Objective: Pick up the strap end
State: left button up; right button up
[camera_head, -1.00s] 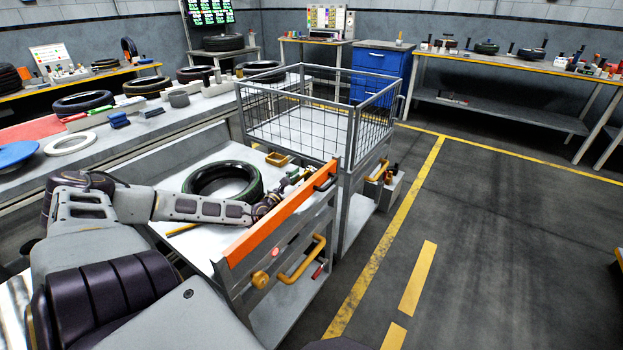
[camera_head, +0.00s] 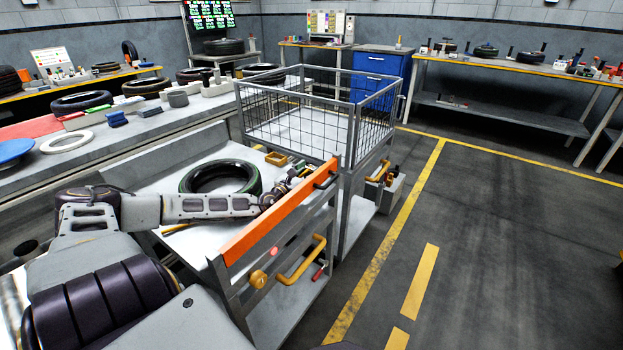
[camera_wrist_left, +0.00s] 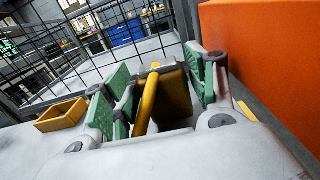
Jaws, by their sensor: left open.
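My left gripper (camera_head: 290,183) reaches in from the left over the cart's white top, just behind the orange board (camera_head: 280,212). In the left wrist view its green-padded fingers (camera_wrist_left: 160,98) stand apart. A yellow bar (camera_wrist_left: 147,105) and a dark yellow block (camera_wrist_left: 174,92) show between the fingers, with no clear grip on either. I cannot tell for certain whether one of these is the strap end. In the head view the arm and gripper hide that spot. My right gripper is not in view.
A black tyre (camera_head: 221,178) lies on the cart top beside my left forearm. A wire-mesh cage (camera_head: 352,135) stands just beyond. A small yellow tray (camera_wrist_left: 61,115) lies left of the fingers. The orange board stands close on their right. The floor to the right is open.

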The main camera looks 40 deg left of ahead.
pick_arm(q)
jog(key=shift+w, duration=0.5)
dwell(0.3)
jog(key=c, duration=0.8)
